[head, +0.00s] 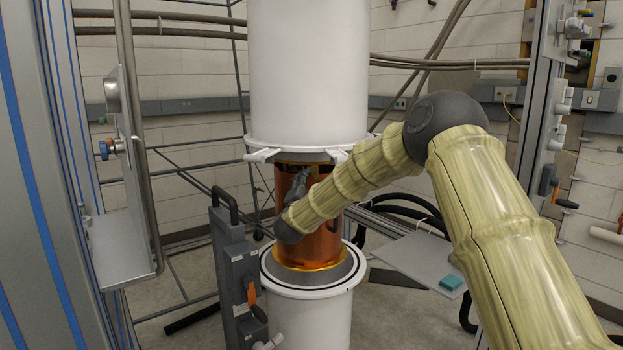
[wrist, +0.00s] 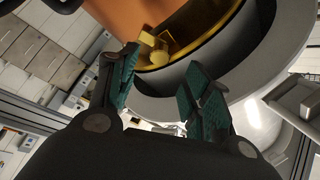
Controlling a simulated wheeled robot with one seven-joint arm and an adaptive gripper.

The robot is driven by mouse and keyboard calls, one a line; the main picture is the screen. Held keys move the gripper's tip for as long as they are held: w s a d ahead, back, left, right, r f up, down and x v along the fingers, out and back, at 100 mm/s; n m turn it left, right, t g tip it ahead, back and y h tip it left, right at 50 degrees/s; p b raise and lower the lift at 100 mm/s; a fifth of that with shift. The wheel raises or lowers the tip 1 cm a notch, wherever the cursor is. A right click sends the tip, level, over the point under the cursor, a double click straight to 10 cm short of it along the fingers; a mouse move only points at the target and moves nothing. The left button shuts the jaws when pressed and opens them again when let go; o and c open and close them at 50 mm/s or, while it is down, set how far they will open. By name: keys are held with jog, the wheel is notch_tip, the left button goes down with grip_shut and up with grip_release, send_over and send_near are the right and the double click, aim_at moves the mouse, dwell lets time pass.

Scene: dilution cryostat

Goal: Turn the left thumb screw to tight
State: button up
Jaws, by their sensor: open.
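A gold thumb screw (wrist: 156,48) shows in the wrist view at a gold rim (wrist: 215,35) on the copper-coloured can (wrist: 135,15). It is the only such screw I can make out, and I cannot tell its turn position. My gripper (wrist: 163,62) is open, with its green-padded fingers on either side of the view below the screw. The screw appears beyond the fingertips, and nothing is between the pads. In the head view my gripper (head: 298,182) is a small dark shape before the copper can (head: 322,233), under the white upper vessel; the screw is hidden there.
The white upper vessel (head: 308,70) has a wide flange with clamps (head: 262,155) close above my gripper. A white lower vessel (head: 310,318) stands below. A grey panel with a handle (head: 236,275) is at left, and a grey tray (head: 408,262) with a teal block (head: 451,282) at right.

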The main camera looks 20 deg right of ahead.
jog(key=v, duration=0.5)
jog(key=shift+s+a+f, duration=0.1)
jog(key=shift+s+a, duration=0.05)
jog(key=shift+s, duration=0.1)
